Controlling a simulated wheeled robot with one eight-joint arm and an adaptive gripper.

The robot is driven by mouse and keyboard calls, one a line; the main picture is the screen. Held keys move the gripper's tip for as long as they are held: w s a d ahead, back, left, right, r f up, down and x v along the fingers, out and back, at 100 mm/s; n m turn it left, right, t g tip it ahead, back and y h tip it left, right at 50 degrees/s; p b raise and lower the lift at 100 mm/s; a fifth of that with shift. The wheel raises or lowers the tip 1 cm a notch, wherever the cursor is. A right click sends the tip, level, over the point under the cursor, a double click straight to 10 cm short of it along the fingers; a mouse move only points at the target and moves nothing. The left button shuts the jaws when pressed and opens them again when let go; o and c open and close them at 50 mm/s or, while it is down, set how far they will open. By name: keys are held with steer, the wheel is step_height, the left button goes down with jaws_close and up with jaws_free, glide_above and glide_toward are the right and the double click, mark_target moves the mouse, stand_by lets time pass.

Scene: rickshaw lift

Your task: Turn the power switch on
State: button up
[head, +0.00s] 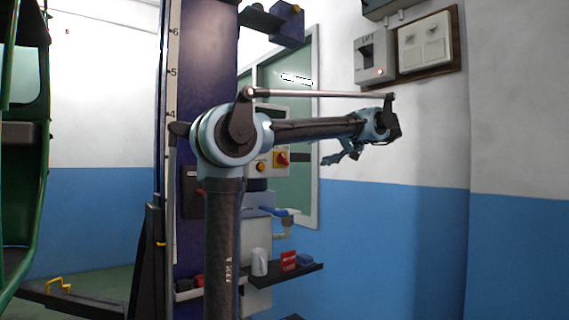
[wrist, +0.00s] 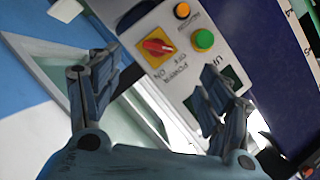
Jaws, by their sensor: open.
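The power switch (wrist: 157,46) is a red rotary knob on a yellow square plate, with POWER, ON and OFF lettering beside it, seen rotated in the wrist view. It is on the grey control panel (wrist: 222,22), and also shows in the head view (head: 283,158), partly behind my arm. I cannot tell its setting for sure. My gripper (wrist: 163,76) is open and empty, with its fingers spread and the switch visible beyond the gap between them. In the head view my gripper (head: 346,152) is to the right of the panel, apart from the switch.
A green button (wrist: 202,40) and an orange one (wrist: 182,10) are close to the switch. A blue lift column (head: 205,90) stands left of the panel. A LIFT wall box (head: 365,73) is at upper right. A dark shelf (head: 300,277) holds a mug and small boxes.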

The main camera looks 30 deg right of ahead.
mark_target(286, 160)
steer(key=shift+h, duration=0.3)
steer(key=x, duration=1.6)
steer(key=shift+w+d+r, duration=0.2)
steer(key=shift+d+r, duration=0.1)
steer(key=shift+r, duration=0.1)
steer(key=c, duration=1.1)
